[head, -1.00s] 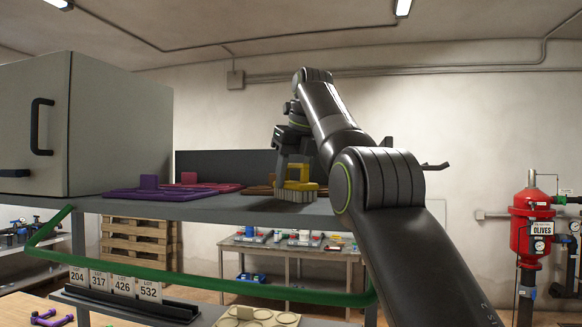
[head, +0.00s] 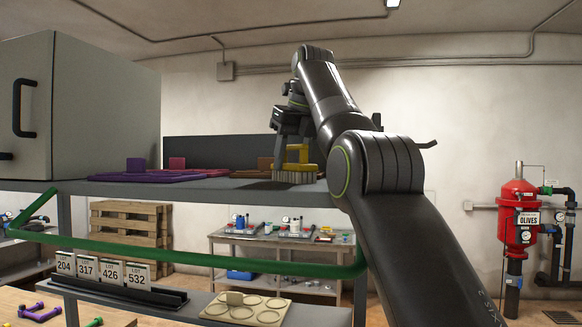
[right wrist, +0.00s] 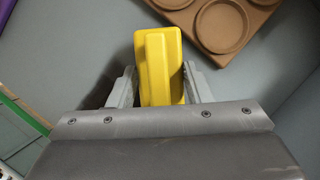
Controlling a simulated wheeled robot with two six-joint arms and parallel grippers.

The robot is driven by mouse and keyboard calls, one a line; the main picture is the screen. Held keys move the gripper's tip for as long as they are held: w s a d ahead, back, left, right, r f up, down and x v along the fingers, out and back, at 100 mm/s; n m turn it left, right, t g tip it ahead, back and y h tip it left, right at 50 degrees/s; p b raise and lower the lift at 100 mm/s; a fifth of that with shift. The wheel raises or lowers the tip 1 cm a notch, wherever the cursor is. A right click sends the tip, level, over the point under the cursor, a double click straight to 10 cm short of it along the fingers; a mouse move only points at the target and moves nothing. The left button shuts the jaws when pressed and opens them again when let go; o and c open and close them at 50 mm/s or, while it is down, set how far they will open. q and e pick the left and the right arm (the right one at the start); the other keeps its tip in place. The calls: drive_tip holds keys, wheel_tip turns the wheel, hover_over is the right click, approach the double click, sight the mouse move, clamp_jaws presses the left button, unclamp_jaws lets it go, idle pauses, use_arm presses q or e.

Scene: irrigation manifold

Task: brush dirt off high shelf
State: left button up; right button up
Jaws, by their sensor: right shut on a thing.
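The high shelf (head: 150,189) is a grey board seen almost edge-on in the head view. A yellow brush (head: 291,167) with pale bristles (head: 294,177) stands bristles down at its front right, seemingly touching the surface. My right gripper (head: 290,142) is shut on the brush from above. In the right wrist view, the yellow handle (right wrist: 158,65) sits between the two grey fingers; the bristles are hidden there. A dark patch (head: 262,186) lies left of the brush; I cannot tell dirt from shadow. My left gripper is out of view.
Purple (head: 135,177) and brown (head: 262,171) trays lie on the shelf left of the brush. A large grey cabinet (head: 100,110) fills its left end. A dark panel (head: 215,150) stands behind. A green rail (head: 200,248) runs below the front edge.

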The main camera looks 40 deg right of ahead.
drive_tip(key=shift+s+a+f+b, duration=0.3)
drive_tip(key=shift+a+f, duration=0.1)
drive_tip(key=shift+f, duration=0.2)
drive_tip(key=shift+s+a, duration=0.25)
drive_tip(key=shift+c, duration=0.6)
drive_tip(key=shift+s+a+r, duration=0.1)
drive_tip(key=shift+a+r, duration=0.1)
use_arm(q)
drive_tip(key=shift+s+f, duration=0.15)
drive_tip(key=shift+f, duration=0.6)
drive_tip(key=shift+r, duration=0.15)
use_arm(e)
drive_tip(key=shift+r, duration=0.1)
drive_tip(key=r+p, duration=0.5)
drive_tip(key=r, duration=0.1)
drive_tip(key=shift+w+p, duration=0.2)
drive_tip(key=shift+p, duration=0.2)
drive_tip(key=shift+s+r, duration=0.1)
drive_tip(key=shift+r, duration=0.05)
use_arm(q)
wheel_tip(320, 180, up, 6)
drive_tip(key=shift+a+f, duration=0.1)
